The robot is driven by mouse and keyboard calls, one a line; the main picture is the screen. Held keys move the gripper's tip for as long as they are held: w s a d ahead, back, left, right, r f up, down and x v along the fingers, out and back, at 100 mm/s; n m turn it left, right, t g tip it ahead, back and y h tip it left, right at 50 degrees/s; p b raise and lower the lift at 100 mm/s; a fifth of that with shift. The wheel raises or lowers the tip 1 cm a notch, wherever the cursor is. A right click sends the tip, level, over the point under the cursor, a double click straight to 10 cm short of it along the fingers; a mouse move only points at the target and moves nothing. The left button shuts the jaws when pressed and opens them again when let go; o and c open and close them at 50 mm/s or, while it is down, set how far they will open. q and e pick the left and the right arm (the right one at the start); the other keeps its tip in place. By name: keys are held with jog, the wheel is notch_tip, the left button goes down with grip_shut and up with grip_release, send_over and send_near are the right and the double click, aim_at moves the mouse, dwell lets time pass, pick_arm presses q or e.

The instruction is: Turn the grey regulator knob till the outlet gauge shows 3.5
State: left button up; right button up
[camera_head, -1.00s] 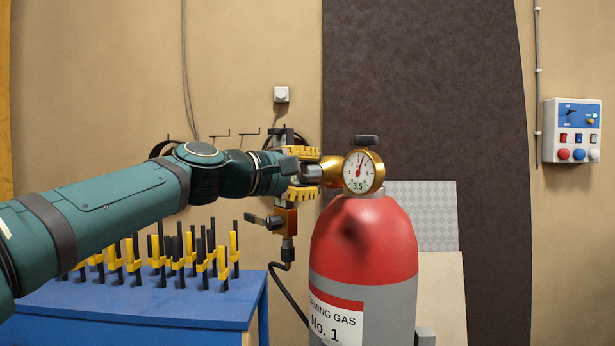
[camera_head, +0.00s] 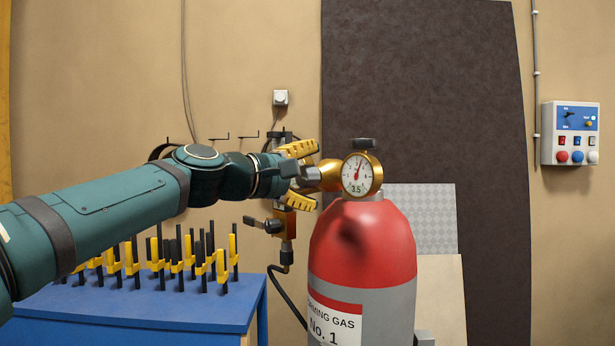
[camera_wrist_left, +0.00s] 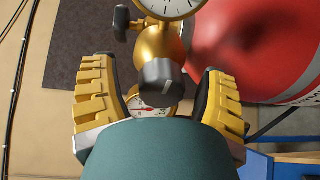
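The grey regulator knob (camera_wrist_left: 161,82) sits on the front of the brass regulator (camera_wrist_left: 158,42); in the head view the knob (camera_head: 307,175) is partly hidden by my gripper. The outlet gauge (camera_head: 358,174) has a white dial with "3.5" at its bottom; its red needle points up, slightly right. A second gauge (camera_wrist_left: 150,106) is half hidden behind the knob in the wrist view. My left gripper (camera_head: 314,175) is open, its yellow fingers on either side of the knob with gaps to it in the wrist view (camera_wrist_left: 158,90). My right gripper is out of view.
The regulator is on a red and grey gas cylinder (camera_head: 362,250). A blue table (camera_head: 150,305) with several yellow-black clamps stands below my left arm. A valve with a black hose (camera_head: 281,225) is behind the gripper. A control box (camera_head: 571,133) hangs at the right.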

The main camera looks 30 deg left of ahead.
pick_arm(q)
jog(key=shift+a, duration=0.15)
jog(key=v, duration=1.2)
